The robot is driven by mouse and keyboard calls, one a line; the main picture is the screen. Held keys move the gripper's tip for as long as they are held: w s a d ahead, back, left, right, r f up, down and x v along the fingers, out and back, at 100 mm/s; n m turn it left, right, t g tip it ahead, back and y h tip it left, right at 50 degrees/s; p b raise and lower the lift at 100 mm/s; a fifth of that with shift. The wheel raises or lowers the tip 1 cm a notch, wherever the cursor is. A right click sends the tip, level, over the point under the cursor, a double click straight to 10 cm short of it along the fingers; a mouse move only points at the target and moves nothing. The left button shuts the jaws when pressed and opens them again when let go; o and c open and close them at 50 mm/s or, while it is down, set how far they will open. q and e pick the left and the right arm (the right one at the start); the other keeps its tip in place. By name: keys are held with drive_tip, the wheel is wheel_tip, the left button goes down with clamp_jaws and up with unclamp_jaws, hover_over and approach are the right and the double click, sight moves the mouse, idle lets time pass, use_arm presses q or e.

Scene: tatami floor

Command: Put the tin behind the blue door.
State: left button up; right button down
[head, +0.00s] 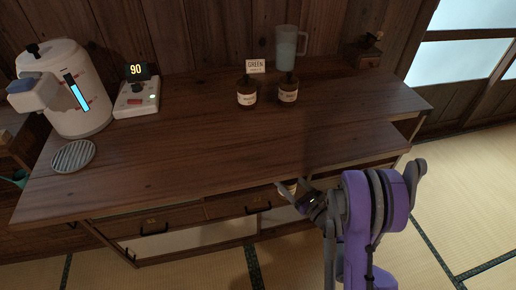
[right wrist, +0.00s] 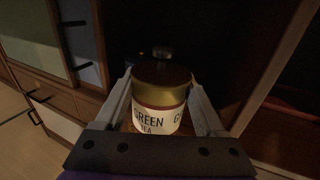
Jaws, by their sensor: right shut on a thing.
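The tin (right wrist: 160,103) has a gold lid and a white label reading "GREEN TEA". In the right wrist view it stands upright between the fingers of my right gripper (right wrist: 161,82), which is shut on it. In the head view my right gripper (head: 291,196) is at the counter's front edge, and only a small pale part of the tin shows there. Dim grey-green (right wrist: 34,36) and bluish-grey (right wrist: 82,38) panels with dark handles show at the upper left of the right wrist view; I cannot tell surely which is the blue door. My left gripper is out of view.
The wooden counter (head: 190,160) carries a white dispenser (head: 82,107), a control box reading 90 (head: 136,104), a round grate (head: 73,156), two brown jars, a "GREEN" card (head: 256,66) and a glass jug (head: 290,48). Its front middle is clear. Drawers (head: 150,222) sit below.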

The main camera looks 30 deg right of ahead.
drive_tip(key=w+d+p, duration=0.4)
drive_tip(key=w+p, duration=0.1)
drive_tip(key=w, duration=1.2)
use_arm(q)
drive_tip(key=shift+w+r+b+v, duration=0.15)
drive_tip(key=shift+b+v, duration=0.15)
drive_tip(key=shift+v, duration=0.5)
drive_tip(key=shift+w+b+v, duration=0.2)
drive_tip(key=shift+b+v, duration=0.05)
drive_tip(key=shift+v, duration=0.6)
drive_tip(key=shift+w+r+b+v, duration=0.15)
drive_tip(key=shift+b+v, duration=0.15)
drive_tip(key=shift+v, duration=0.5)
use_arm(e)
drive_tip(key=shift+w+d+f, duration=0.1)
drive_tip(key=shift+w+f, duration=0.1)
drive_tip(key=shift+f, duration=1.5)
drive_tip(key=shift+w+f, duration=0.2)
drive_tip(key=shift+f, duration=1.5)
drive_tip(key=shift+f, duration=0.1)
unclamp_jaws()
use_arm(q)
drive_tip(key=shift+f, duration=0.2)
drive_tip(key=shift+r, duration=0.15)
